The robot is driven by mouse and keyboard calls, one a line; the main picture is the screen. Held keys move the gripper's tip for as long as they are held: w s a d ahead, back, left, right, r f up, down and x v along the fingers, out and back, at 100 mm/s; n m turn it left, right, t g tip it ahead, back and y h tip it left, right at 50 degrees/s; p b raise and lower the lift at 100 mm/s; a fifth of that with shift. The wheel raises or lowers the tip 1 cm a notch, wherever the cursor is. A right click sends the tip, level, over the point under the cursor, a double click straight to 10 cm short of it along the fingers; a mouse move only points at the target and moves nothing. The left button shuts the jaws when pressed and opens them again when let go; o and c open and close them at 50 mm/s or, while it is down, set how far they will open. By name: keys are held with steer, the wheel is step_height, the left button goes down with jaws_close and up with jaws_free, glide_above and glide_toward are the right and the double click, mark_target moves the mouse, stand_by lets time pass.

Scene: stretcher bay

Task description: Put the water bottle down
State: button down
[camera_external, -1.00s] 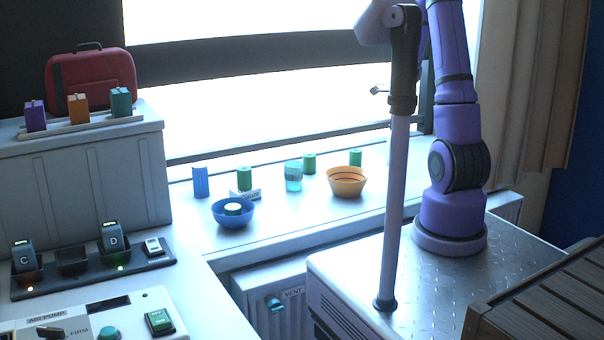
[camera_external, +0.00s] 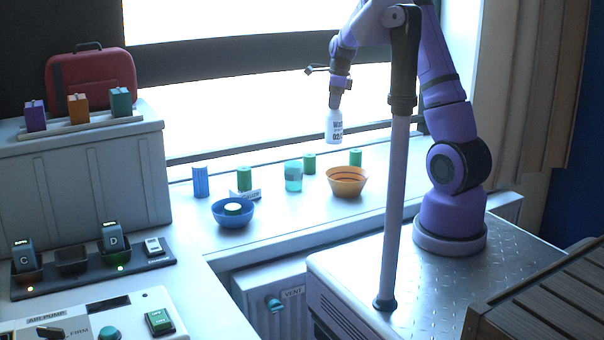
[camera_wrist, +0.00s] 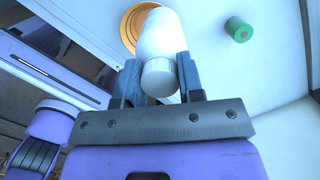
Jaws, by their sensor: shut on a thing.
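The water bottle (camera_external: 334,127) is white with dark lettering on its label. It hangs upright in the air in front of the window, above the sill. My gripper (camera_external: 338,103) is shut on its top end. In the wrist view the bottle (camera_wrist: 160,38) has its ribbed white cap toward the camera, and the two dark fingers of my gripper (camera_wrist: 160,80) close on either side of it. The bottle is apart from the sill and everything on it.
On the white sill (camera_external: 290,215) stand an orange bowl (camera_external: 346,183), a blue bowl (camera_external: 233,213), a teal cup (camera_external: 293,176), a blue ribbed cylinder (camera_external: 200,182) and several green cylinders, one of them (camera_wrist: 238,29) in the wrist view. A grey post (camera_external: 394,215) rises near my arm.

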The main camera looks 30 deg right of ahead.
steer(key=w+a+n, duration=0.2)
steer(key=w+a, duration=0.2)
steer(key=a, duration=0.6)
steer(key=w+a+n, duration=0.1)
steer(key=w+a, duration=0.2)
steer(key=a, duration=0.6)
steer(key=s+a+f+n+g, duration=0.1)
steer(key=a+n, duration=0.3)
steer(key=a, duration=1.9)
step_height(320, 180, down, 15)
steer(key=shift+f, duration=0.15)
steer(key=c, duration=0.8)
jaws_free()
steer(key=shift+f, duration=0.1)
steer(key=shift+o, duration=0.2)
step_height(320, 180, up, 12)
steer(key=d, duration=0.1)
steer(key=shift+d, duration=0.35)
